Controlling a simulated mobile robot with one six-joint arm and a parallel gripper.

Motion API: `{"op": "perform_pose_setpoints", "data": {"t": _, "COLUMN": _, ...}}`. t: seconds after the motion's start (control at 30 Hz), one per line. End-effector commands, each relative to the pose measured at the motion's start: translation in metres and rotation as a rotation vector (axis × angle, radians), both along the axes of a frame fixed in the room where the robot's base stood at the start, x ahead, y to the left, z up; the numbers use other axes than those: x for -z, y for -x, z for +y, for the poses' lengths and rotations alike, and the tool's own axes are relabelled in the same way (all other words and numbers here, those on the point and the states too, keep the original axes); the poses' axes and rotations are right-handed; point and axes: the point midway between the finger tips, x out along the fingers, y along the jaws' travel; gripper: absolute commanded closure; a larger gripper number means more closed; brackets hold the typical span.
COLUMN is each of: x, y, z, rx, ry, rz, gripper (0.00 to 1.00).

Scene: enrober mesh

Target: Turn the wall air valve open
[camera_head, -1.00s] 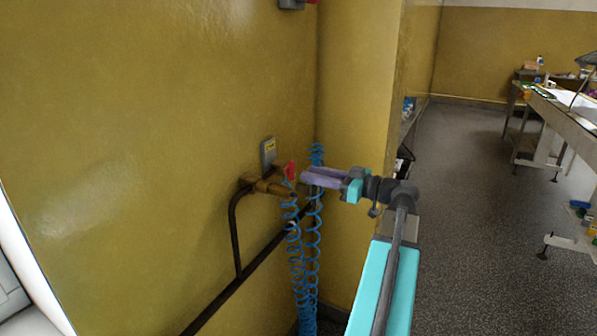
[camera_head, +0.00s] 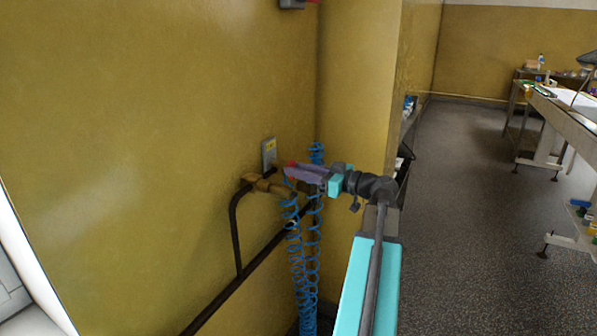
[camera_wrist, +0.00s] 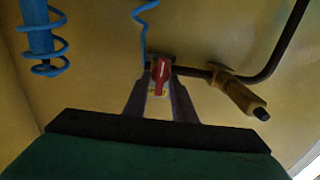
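The wall air valve has a red handle (camera_head: 291,165) beside a brass fitting (camera_head: 262,185) on the yellow wall; in the head view my gripper hides most of the handle. In the wrist view the red handle (camera_wrist: 161,70) lies between the tips of my two grey fingers. My gripper (camera_wrist: 161,80) is open around it, with a gap between the fingers. I cannot tell whether either finger touches the handle. In the head view my gripper (camera_head: 290,173) reaches in from the right. The brass fitting (camera_wrist: 240,97) also shows in the wrist view.
Blue coiled hoses (camera_head: 298,250) hang just below my gripper. A dark pipe (camera_head: 235,235) runs along the wall at left. A wall corner (camera_head: 350,130) stands close behind. Tables (camera_head: 560,115) are far right, with open floor between.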

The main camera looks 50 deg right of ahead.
Motion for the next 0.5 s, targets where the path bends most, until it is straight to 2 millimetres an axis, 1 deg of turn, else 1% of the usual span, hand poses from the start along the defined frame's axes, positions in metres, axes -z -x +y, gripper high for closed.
{"op": "perform_pose_setpoints", "data": {"t": 0.03, "x": 0.0002, "y": 0.0002, "z": 0.0005, "rx": -0.002, "ry": 0.0, "rz": 0.0, "gripper": 0.98}}
{"op": "perform_pose_setpoints", "data": {"t": 0.07, "x": 0.0003, "y": 0.0011, "z": 0.0058, "rx": -0.001, "ry": 0.0, "rz": 0.0, "gripper": 0.98}}
{"op": "perform_pose_setpoints", "data": {"t": 0.27, "x": 0.0003, "y": 0.0014, "z": 0.0007, "rx": -0.003, "ry": -0.011, "rz": 0.004, "gripper": 0.98}}
{"op": "perform_pose_setpoints", "data": {"t": 0.5, "x": 0.0004, "y": 0.0015, "z": -0.0006, "rx": -0.003, "ry": -0.08, "rz": 0.021, "gripper": 0.98}}
